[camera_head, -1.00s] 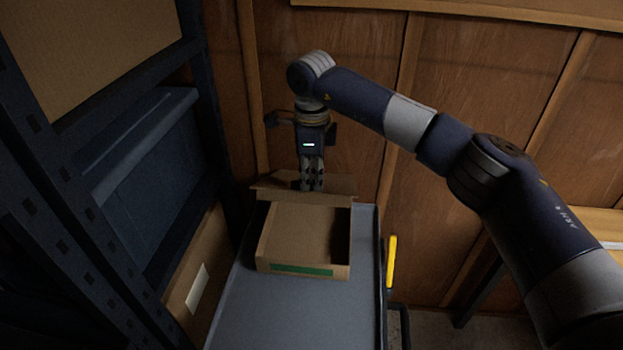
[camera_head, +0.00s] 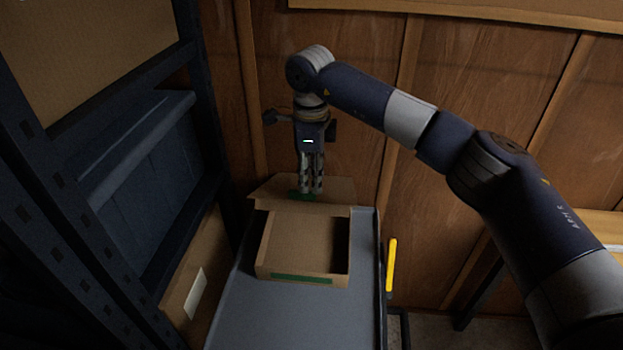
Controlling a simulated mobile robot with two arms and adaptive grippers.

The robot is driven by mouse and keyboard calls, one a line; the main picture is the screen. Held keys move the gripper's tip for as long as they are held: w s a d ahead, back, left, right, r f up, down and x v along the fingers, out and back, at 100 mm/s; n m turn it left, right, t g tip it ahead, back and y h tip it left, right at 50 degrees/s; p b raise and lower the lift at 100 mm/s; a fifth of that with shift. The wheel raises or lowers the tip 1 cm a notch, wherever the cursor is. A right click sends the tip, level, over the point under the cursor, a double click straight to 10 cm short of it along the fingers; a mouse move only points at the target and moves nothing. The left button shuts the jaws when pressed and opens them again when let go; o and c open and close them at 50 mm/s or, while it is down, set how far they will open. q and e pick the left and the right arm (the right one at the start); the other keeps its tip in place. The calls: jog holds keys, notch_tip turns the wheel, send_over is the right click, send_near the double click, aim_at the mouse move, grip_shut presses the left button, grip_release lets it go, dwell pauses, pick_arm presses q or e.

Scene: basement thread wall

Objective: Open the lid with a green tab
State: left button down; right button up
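A brown cardboard box (camera_head: 262,245) sits on a grey cart top, with its top open and its inside empty as far as I can see. A green strip (camera_head: 302,279) runs along its front bottom edge. Its lid (camera_head: 335,190) stands folded back behind the opening. A green tab (camera_head: 300,196) shows at the lid's left-middle part. My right gripper (camera_head: 311,189) points down at the lid, its fingertips close to the tab. The fingers are close together; whether they touch or grip the lid is unclear. My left gripper is out of view.
The grey cart top (camera_head: 270,318) is clear in front of the box. A yellow handle (camera_head: 391,265) stands at its right edge. Dark shelving with a blue bin (camera_head: 145,165) is at left. A wooden wall (camera_head: 480,100) rises behind.

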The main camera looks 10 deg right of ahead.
notch_tip(320, 180, up, 10)
jog(key=shift+s+r, duration=0.25)
jog(key=shift+s, duration=0.1)
jog(key=shift+a, duration=0.1)
